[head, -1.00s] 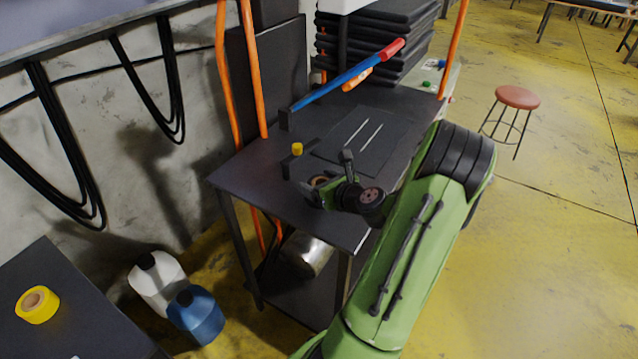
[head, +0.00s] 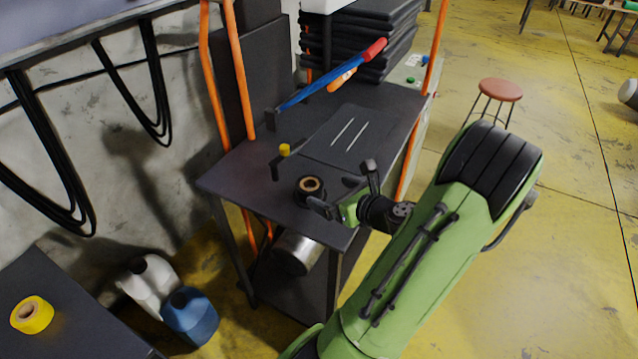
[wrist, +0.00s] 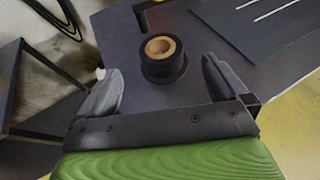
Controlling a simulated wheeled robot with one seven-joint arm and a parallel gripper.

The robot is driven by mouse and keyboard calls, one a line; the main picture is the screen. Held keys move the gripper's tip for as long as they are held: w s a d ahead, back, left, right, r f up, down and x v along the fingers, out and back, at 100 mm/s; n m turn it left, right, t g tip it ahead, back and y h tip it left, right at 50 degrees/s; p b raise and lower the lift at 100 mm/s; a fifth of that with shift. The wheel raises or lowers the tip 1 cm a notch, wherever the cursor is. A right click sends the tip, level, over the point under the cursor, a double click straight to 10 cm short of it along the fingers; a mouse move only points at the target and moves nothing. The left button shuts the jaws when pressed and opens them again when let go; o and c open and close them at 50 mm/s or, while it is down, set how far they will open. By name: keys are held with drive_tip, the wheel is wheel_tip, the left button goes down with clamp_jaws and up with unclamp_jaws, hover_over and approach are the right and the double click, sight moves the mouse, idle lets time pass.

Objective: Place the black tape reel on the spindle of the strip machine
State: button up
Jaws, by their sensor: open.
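The black tape reel (head: 310,190), with a tan core ring, lies flat on the dark top of the strip machine (head: 240,172). It also shows in the wrist view (wrist: 163,66), just ahead of my fingers. My gripper (head: 344,190) is open and empty, to the right of the reel, with a gap between them. In the wrist view its two fingers (wrist: 160,82) stand wide on either side of the reel's line. A spindle cannot be made out; whether the reel sits around one is hidden. A small yellow piece (head: 285,149) on a dark bracket stands behind the reel.
A blue lever with a red end (head: 374,48) slants over the machine top. Orange posts (head: 240,75) rise at its edges. A black stack (head: 370,40) stands behind. A yellow tape roll (head: 31,315) lies on another table at lower left.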

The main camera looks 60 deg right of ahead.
drive_tip(key=shift+s+a+r, duration=0.15)
drive_tip(key=shift+s+r, duration=0.05)
drive_tip(key=shift+s, duration=0.25)
drive_tip(key=w+a+r+n+g+y, duration=0.1)
drive_tip(key=w+a+n+g+y, duration=0.25)
drive_tip(key=a+n, duration=0.75)
drive_tip(key=w+a+r+n+g+y, duration=0.2)
drive_tip(key=w+a+n+g+y, duration=0.15)
drive_tip(key=a+n, duration=0.7)
drive_tip(key=s+a+r+n+h, duration=0.3)
drive_tip(key=s+a+r+n, duration=0.4)
drive_tip(key=n, duration=1.1)
drive_tip(key=s+a, duration=0.2)
drive_tip(key=a, duration=0.1)
drive_tip(key=shift+s+r, duration=0.25)
drive_tip(key=shift+r, duration=0.15)
drive_tip(key=shift+a, duration=0.1)
